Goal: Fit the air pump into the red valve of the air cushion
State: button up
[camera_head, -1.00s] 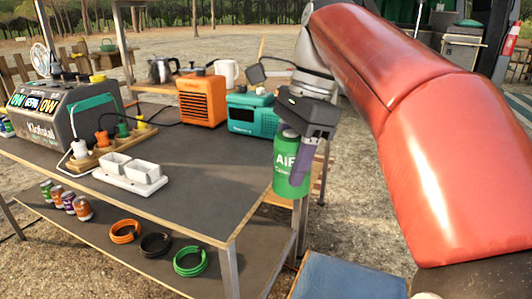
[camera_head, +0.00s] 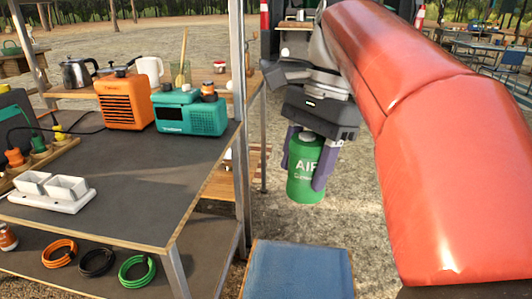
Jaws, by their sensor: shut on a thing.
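My gripper (camera_head: 306,168) is shut on a green cylinder marked "AIR" (camera_head: 305,188), which looks like the air pump. The fingers grip it from both sides, and it hangs roughly upright in the air, right of the grey table. I see no red valve in this view. A flat blue surface (camera_head: 300,275) lies low in front, cut off by the bottom edge; I cannot tell whether it is the air cushion.
The grey table (camera_head: 130,185) on the left holds an orange heater (camera_head: 125,102), a teal radio (camera_head: 190,112) and a white double tray (camera_head: 52,193). Its lower shelf bears coiled hoses (camera_head: 137,271). A metal post (camera_head: 238,110) stands left of my gripper. Open gravel lies behind.

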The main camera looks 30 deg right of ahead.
jog(key=s+d+p, duration=0.2)
jog(key=s+d, duration=0.3)
jog(key=d, duration=0.2)
jog(key=shift+s+d, duration=0.2)
jog(key=shift+s, duration=0.2)
dwell(0.6)
jog(key=shift+f+b, duration=9.2)
jog(key=shift+f, duration=15.75)
